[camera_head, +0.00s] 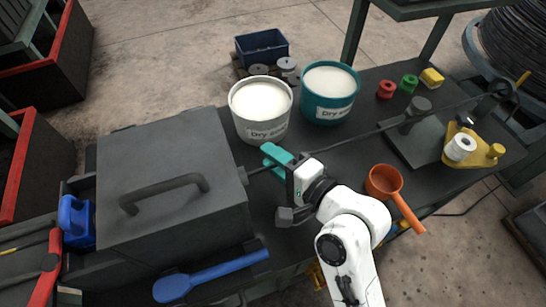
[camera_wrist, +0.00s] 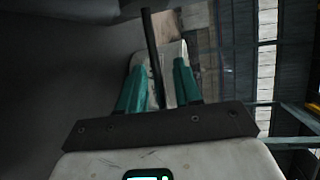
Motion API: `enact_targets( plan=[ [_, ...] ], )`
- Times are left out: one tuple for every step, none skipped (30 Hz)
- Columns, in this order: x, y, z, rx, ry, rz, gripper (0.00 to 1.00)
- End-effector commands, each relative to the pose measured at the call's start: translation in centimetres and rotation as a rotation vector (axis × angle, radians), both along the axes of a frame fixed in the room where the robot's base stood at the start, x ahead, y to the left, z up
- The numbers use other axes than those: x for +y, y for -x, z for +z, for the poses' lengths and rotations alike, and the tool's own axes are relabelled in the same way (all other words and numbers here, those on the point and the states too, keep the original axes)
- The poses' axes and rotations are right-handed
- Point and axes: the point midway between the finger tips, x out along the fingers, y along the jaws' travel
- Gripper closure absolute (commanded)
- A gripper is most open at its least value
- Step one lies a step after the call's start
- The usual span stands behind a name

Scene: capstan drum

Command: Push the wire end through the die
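The dark wire (camera_head: 353,134) runs from the right side of the bench, above the black plate, leftward to my gripper. My gripper (camera_head: 268,161) has teal fingers and is beside the right wall of the large grey box with a handle (camera_head: 170,180). A short dark stretch shows between the fingers and that wall; I cannot tell if it is wire or a fitting. In the wrist view a dark rod, likely the wire (camera_wrist: 152,50), lies between the fingers (camera_wrist: 160,68), with gaps on both sides. The fingers are apart. I cannot make out the die's hole.
A white bucket (camera_head: 262,125) and a teal bucket (camera_head: 329,112) stand just behind my gripper. An orange ladle (camera_head: 384,182) is right of my arm. A blue spoon (camera_head: 210,277) lies in front of the box. Red and green spools (camera_head: 386,89) stand at the back right.

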Motion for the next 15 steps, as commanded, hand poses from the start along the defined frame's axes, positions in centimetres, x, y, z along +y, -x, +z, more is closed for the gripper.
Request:
enact_targets(
  plan=[
    [-0.3,0.3,-0.1,0.001,-0.001,-0.001,0.66],
    [-0.5,0.6,0.0,0.001,-0.001,-0.001,0.66],
    [-0.9,0.9,0.0,0.001,-0.001,-0.002,0.66],
    [-1.2,1.3,0.1,0.0,-0.002,-0.003,0.66],
    [-1.5,1.7,0.2,0.002,-0.002,-0.003,0.66],
    [-2.0,2.2,0.3,0.0,0.0,-0.003,0.66],
    [-2.4,2.7,0.4,0.001,-0.001,-0.003,0.66],
    [-2.8,3.2,0.5,0.001,-0.001,-0.003,0.66],
    [-3.3,3.8,0.7,0.0,0.0,-0.003,0.66],
    [-3.6,4.2,0.7,0.001,0.0,-0.002,0.66],
    [-4.0,4.6,0.8,0.001,-0.001,-0.002,0.66],
    [-4.5,5.2,1.0,0.001,-0.001,-0.003,0.66],
    [-4.8,5.6,1.1,0.002,0.0,-0.002,0.66],
    [-5.1,5.9,1.2,0.001,0.0,-0.001,0.66],
    [-5.5,6.4,1.3,0.001,0.001,-0.002,0.66]
  ],
)
